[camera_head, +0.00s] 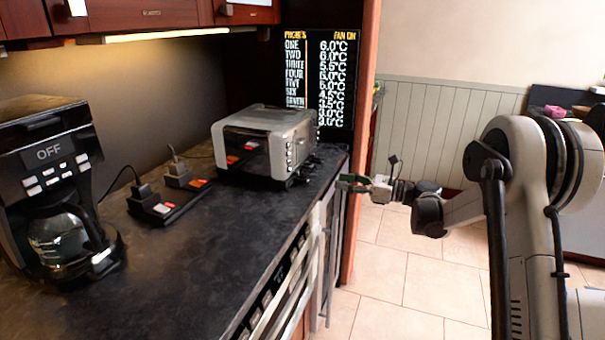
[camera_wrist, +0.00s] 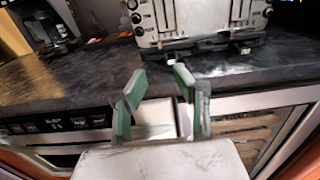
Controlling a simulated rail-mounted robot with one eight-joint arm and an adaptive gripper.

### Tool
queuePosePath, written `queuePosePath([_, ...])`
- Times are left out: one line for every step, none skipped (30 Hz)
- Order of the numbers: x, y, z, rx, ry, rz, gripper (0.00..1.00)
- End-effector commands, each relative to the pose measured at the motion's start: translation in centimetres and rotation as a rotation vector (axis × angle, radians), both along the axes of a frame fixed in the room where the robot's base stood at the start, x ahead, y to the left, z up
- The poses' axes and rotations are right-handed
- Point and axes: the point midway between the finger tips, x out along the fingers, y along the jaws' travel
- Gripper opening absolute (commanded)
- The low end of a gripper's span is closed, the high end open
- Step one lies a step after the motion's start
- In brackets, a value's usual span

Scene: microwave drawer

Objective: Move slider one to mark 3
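No part is clearly readable as slider one or mark 3. A silver toaster (camera_head: 262,130) stands at the right end of the dark counter, with small knobs on its right face. In the wrist view the toaster (camera_wrist: 190,22) is at the top, with a dark base and a small pale piece below its front, too blurred to identify. My gripper (camera_head: 352,183) is at the counter's right edge, short of the toaster. In the wrist view its green-padded fingers (camera_wrist: 160,80) are spread apart with nothing between them.
A coffee maker (camera_head: 55,185) reading OFF stands at the left. A power strip (camera_head: 165,204) with plugs lies on the counter (camera_head: 180,270). A display (camera_head: 320,80) lists temperatures behind the toaster. An oven front (camera_head: 285,295) lies below the counter edge. The tiled floor (camera_head: 385,275) is clear.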

Motion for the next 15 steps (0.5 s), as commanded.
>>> queuePosePath([0.1, 0.3, 0.0, 0.002, 0.002, 0.001, 0.29])
queuePosePath([0.2, 0.5, 0.0, 0.003, 0.001, 0.001, 0.29])
queuePosePath([0.3, 0.9, 0.0, 0.002, 0.002, 0.001, 0.29])
queuePosePath([0.4, 1.2, -0.1, 0.001, 0.001, 0.001, 0.29])
queuePosePath([0.5, 1.6, -0.1, 0.001, 0.001, 0.002, 0.29])
queuePosePath([0.7, 2.3, -0.1, 0.001, 0.001, 0.003, 0.29])
queuePosePath([0.8, 2.8, -0.1, 0.001, 0.0, 0.003, 0.29])
queuePosePath([1.0, 3.2, -0.1, 0.001, 0.0, 0.002, 0.29])
queuePosePath([1.3, 4.0, -0.1, 0.0, 0.0, 0.002, 0.29])
queuePosePath([1.4, 4.5, -0.1, 0.0, 0.0, 0.003, 0.29])
queuePosePath([1.6, 5.1, -0.1, 0.0, 0.0, 0.003, 0.29])
queuePosePath([1.8, 5.7, -0.1, 0.0, 0.0, 0.002, 0.29])
queuePosePath([2.0, 6.3, -0.1, 0.0, 0.0, 0.002, 0.29])
queuePosePath([2.2, 6.9, -0.1, 0.0, 0.0, 0.003, 0.29])
queuePosePath([2.4, 7.5, -0.1, 0.0, -0.001, 0.003, 0.29])
